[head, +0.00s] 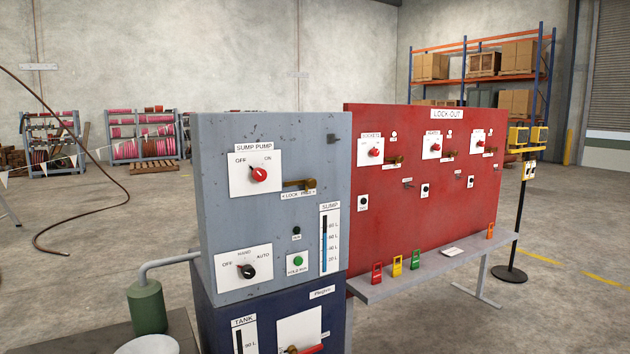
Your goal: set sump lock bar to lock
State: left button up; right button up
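The sump lock bar (298,183) is a small brass bar on the grey sump pump panel (225,215). It lies about level, its thicker end at the right. A label (298,195) under it appears to read LOCK at the left and FREE at the right, with arrows. The thick end is over the FREE side. The red sump pump switch (259,174) sits up and left of the bar, on a white plate marked OFF and ON. Its exact setting is too small to tell. Neither gripper is in view.
Below are a black OFF/HAND/AUTO knob (247,271), a green button (298,261) and a sump level gauge (325,240). A red lock-out board (400,220) stands to the right, with a shelf (400,279) bearing coloured tags. A green cylinder (147,306) with a pipe stands at left.

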aim_at(310, 183)
jog(key=i+l+u, duration=0.1)
jog(key=i+l, duration=0.3)
jog(key=l, duration=0.25)
jog(key=i+l+u, duration=0.15)
jog(key=l, duration=0.2)
jog(key=i+l, duration=0.25)
jog(key=i+l+u, duration=0.15)
jog(key=l, duration=0.3)
jog(key=i+l, duration=0.2)
jog(key=l, duration=0.15)
jog(key=u, duration=0.05)
